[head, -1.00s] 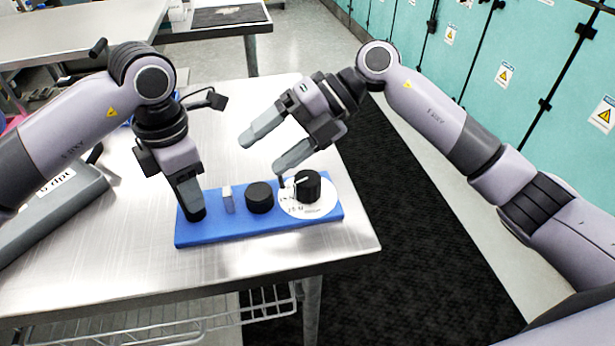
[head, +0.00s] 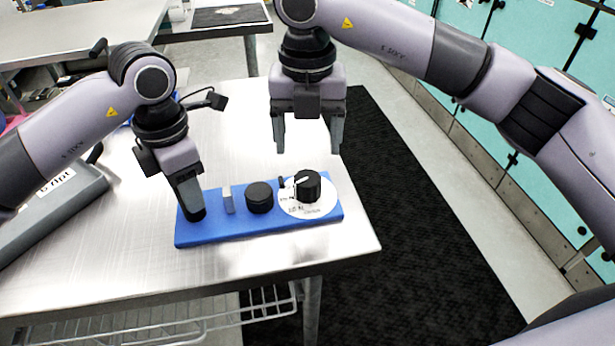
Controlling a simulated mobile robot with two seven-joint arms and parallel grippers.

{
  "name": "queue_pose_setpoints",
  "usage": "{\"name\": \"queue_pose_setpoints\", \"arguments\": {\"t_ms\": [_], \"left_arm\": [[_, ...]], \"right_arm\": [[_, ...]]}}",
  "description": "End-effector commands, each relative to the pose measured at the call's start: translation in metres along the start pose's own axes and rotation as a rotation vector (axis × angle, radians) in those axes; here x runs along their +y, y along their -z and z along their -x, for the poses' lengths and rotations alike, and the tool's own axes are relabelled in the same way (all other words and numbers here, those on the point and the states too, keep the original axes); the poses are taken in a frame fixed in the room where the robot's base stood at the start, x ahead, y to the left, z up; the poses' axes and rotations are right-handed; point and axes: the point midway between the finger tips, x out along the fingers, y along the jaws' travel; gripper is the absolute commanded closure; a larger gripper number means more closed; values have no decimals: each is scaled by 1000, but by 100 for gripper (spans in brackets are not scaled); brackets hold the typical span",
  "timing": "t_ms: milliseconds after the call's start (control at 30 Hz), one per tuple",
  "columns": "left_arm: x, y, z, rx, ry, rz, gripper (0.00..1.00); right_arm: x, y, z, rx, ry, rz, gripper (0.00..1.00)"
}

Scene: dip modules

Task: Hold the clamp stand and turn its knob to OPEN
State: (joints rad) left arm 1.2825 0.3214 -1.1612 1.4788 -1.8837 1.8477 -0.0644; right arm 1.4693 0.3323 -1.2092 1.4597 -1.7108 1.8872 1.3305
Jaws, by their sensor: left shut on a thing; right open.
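The clamp stand is a blue base (head: 240,230) near the table's front right corner. It carries a black post at its left end, a small grey upright block (head: 228,199), a black round knob (head: 259,197), and a black knob with a white pointer (head: 309,186) on a white dial (head: 318,209). The dial's lettering is too small to read surely. My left gripper (head: 192,204) points down and is shut on the black post (head: 195,215). My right gripper (head: 308,146) is open and empty, pointing down above and behind the dial knob, apart from it.
The metal table (head: 130,270) has free room in front of and behind the base. A grey device (head: 50,215) lies at the left. The table's right edge is close to the dial; a black floor mat (head: 400,240) lies beyond.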

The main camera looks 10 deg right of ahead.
Motion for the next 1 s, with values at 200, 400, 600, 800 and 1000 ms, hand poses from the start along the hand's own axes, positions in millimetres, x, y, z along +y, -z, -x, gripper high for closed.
{"name": "queue_pose_setpoints", "arguments": {"t_ms": [200,400,600,800,1000], "left_arm": [[0,0,0,-1,0,0,100],[0,0,0,-1,0,0,100],[0,0,0,-1,0,0,100],[0,0,0,-1,0,0,100],[0,0,0,-1,0,0,100]], "right_arm": [[0,0,-47,4,0,0,26],[0,0,-77,3,-1,2,26],[0,0,-90,2,-2,3,26],[0,0,-91,1,-3,2,26],[0,0,-90,1,-3,2,69]]}}
